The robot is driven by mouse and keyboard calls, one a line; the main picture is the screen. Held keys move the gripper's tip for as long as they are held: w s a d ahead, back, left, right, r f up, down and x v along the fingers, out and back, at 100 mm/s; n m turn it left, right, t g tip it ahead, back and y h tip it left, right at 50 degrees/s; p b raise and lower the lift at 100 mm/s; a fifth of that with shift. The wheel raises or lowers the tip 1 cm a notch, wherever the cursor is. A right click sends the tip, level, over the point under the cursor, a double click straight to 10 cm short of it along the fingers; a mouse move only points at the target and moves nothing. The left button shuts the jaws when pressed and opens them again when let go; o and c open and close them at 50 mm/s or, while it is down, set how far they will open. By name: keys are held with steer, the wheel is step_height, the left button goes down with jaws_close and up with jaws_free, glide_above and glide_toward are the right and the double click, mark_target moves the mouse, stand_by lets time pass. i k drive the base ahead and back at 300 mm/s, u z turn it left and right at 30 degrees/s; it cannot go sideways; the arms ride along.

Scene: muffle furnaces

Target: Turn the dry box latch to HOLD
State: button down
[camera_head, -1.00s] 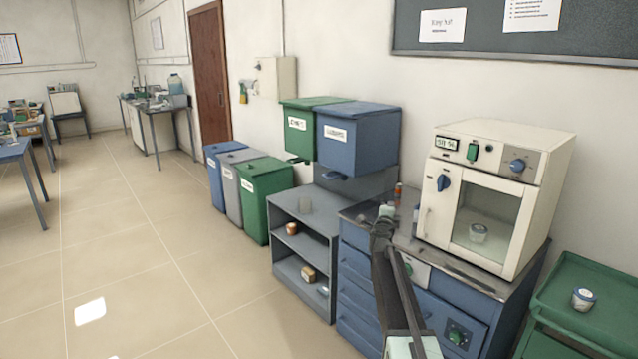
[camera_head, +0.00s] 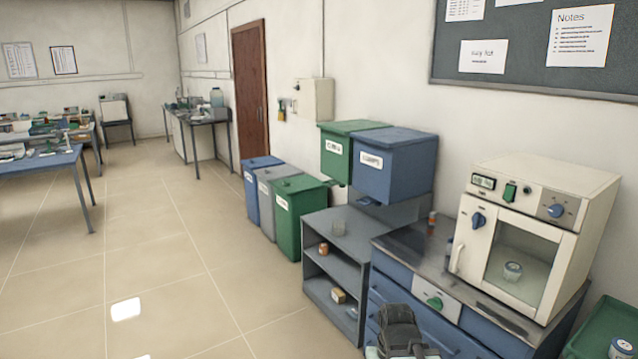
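A cream box with a windowed door (camera_head: 596,235) stands on the metal-topped bench at the right; I take it to be the dry box. A blue latch (camera_head: 478,220) sits at the upper left of its door, above a pale upright handle (camera_head: 458,246). The door looks shut. The latch's markings are too small to read. A dark part of my arm shows at the bottom edge, left of and below the box and apart from it. I cannot make out my gripper's fingers.
The box's top panel carries a display (camera_head: 484,182), a green switch (camera_head: 510,192) and a blue knob (camera_head: 556,211). A small jar (camera_head: 512,271) shows behind the window. A grey shelf unit (camera_head: 340,262) stands left of the bench, a green cart (camera_head: 600,335) right.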

mark_target(478, 221)
steer(key=u, duration=2.8)
steer(key=k, duration=0.8)
steer(key=z, duration=1.7)
steer(key=i, duration=1)
